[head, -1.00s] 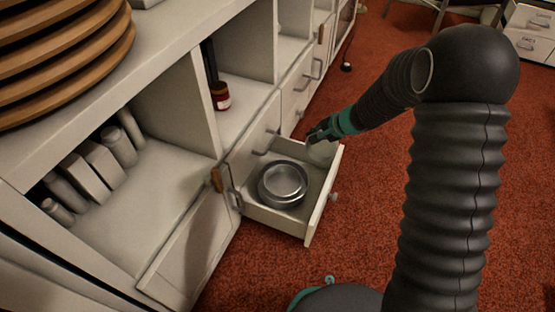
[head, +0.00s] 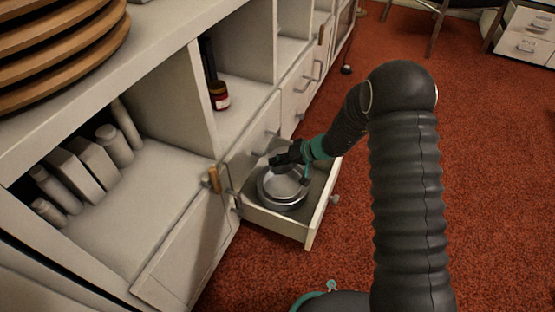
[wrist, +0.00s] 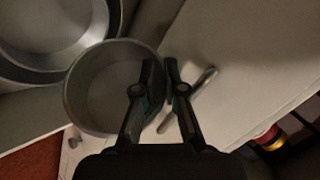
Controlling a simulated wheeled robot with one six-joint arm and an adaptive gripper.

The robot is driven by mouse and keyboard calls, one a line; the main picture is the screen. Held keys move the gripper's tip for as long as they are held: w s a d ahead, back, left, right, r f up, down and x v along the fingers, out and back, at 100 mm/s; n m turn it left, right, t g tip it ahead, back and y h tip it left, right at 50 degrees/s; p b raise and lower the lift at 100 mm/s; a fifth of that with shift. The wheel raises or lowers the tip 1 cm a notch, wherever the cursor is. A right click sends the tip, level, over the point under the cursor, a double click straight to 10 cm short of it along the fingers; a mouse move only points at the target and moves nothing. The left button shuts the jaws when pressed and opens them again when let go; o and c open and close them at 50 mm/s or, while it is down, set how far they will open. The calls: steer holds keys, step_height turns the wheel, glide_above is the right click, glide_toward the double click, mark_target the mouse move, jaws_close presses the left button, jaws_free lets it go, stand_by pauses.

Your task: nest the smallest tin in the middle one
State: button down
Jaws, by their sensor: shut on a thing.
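The smallest tin (wrist: 92,92) is round, grey and empty. My gripper (wrist: 159,66) is shut on its rim, with one finger inside the wall and one outside. In the head view my gripper (head: 276,160) is over the open drawer, and the held tin (head: 290,182) appears over the wider tins. The middle tin (wrist: 48,30) sits inside the largest tin (wrist: 18,72) at the upper left of the wrist view. The largest tin's rim also shows in the head view (head: 280,207). The gap under the held tin cannot be judged.
The open drawer (head: 276,224) surrounds the tins, with clear floor in it around them. The cabinet front stands close behind, with a metal handle (wrist: 202,85) near my fingers. A dark red jar (head: 219,96) stands on the shelf above. Red carpet lies to the right.

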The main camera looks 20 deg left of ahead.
step_height(320, 180, down, 10)
steer(key=b, duration=0.1)
steer(key=shift+r+b, duration=0.15)
steer(key=shift+b, duration=0.15)
stand_by(0.3)
steer(key=c, duration=1.2)
jaws_free()
steer(key=shift+r, duration=0.15)
step_height(320, 180, up, 7)
steer(key=shift+p, duration=0.3)
